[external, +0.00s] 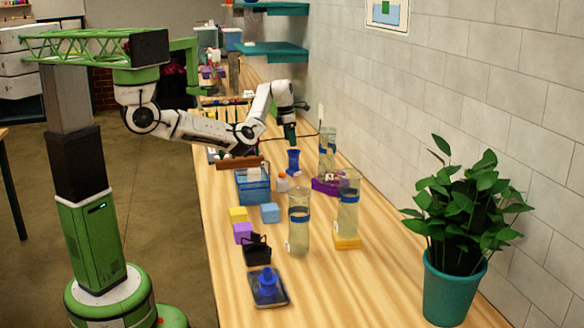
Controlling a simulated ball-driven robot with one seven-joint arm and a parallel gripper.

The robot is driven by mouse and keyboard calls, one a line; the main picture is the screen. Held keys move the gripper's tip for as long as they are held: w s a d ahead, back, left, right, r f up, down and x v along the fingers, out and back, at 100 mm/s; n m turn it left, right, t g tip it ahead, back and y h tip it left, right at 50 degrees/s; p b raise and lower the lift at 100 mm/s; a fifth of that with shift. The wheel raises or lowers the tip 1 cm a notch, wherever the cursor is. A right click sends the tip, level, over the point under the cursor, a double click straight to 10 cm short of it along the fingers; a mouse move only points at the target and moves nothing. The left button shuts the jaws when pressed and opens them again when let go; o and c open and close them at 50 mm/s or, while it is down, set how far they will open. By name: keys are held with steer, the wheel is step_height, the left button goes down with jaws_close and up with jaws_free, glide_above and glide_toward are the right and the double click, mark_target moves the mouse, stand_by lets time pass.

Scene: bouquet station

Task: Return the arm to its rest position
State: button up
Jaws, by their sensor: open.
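My gripper (291,132) is at the end of my white arm, above the far part of the wooden counter (225,285). It points down and looks empty, though its fingers are small and dark here. A blue vase-like cup (293,161) stands on the counter just below it. A thin dark stick runs sideways near the gripper; I cannot tell what it belongs to. My arm reaches out over the counter from the left, bent at the elbow.
A blue basket (253,186), coloured blocks (242,232) and a dark tray (267,288) are nearby. A potted plant (455,290) stands at the right. A tiled wall (450,80) bounds the counter.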

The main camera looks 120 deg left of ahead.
steer(key=shift+r, duration=0.35)
stand_by(0.3)
